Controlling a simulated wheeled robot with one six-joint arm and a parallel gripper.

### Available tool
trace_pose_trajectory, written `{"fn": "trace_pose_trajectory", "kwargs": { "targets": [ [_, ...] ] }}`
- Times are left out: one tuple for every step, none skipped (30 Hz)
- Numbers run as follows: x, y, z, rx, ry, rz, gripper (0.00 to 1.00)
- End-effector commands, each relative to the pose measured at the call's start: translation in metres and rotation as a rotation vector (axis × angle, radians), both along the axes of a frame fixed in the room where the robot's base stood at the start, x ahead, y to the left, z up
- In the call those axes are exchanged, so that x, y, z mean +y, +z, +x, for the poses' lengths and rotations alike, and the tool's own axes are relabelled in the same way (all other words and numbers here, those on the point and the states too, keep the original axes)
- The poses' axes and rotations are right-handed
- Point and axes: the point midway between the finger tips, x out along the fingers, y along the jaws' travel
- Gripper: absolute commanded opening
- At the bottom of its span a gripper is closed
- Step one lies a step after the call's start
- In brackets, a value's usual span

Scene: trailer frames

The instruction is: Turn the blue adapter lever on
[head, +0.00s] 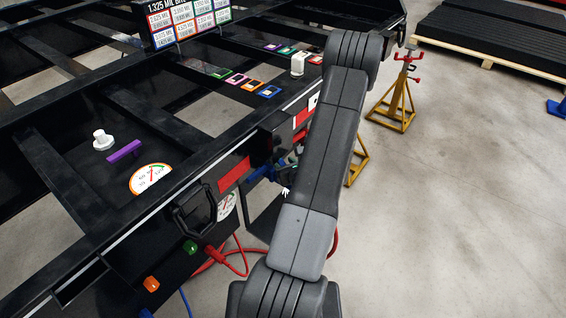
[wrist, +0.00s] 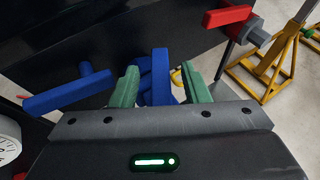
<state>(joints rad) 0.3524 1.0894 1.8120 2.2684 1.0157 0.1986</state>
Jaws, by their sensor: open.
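A blue upright part (wrist: 160,72) stands between the two green fingers of my gripper (wrist: 163,88) in the wrist view. The fingers are apart, one on each side of it, and I cannot tell whether either touches it. A second blue part, a bar-shaped handle on a short stem (wrist: 70,94), sticks out to the left of the fingers. I cannot tell for sure which of the two is the adapter lever. In the head view blue parts (head: 262,172) show at the trailer's side, left of my arm, which hides most of my gripper.
A red lever (wrist: 228,16) is at the upper right of the wrist view. A yellow jack stand (head: 395,100) stands right of the trailer frame. A white gauge (wrist: 8,132) lies at the left edge. Red hoses (head: 225,258) hang below the trailer.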

Motion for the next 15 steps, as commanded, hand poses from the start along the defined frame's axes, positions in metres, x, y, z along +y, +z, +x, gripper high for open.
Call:
{"fn": "trace_pose_trajectory", "kwargs": {
  "targets": [
    [0.0027,-0.0026,0.0049,0.0,0.001,0.0,0.42],
    [0.0037,-0.0037,0.0072,0.001,0.001,-0.001,0.42],
    [0.0049,-0.0048,0.0097,0.001,0.001,-0.001,0.42],
    [0.0056,-0.0055,0.011,0.001,0.001,-0.001,0.42],
    [0.006,-0.006,0.0121,0.001,0.001,0.0,0.42],
    [0.0064,-0.0064,0.0133,0.001,0.0,0.0,0.42],
    [0.0066,-0.0067,0.0138,0.001,0.0,0.0,0.42],
    [0.0067,-0.0068,0.0143,0.001,0.0,0.0,0.42],
    [0.0068,-0.0068,0.0145,0.001,0.0,0.0,0.42],
    [0.0067,-0.0069,0.0146,0.001,0.0,0.0,0.42],
    [0.0067,-0.0068,0.0145,0.001,0.0,0.0,0.42],
    [0.0066,-0.0068,0.0145,0.001,0.0,0.0,0.42],
    [0.0066,-0.0068,0.0145,0.001,0.0,0.0,0.42],
    [0.0066,-0.0068,0.0145,0.001,0.0,0.0,0.42],
    [0.0066,-0.0068,0.0144,0.001,0.0,0.0,0.38]
  ]
}}
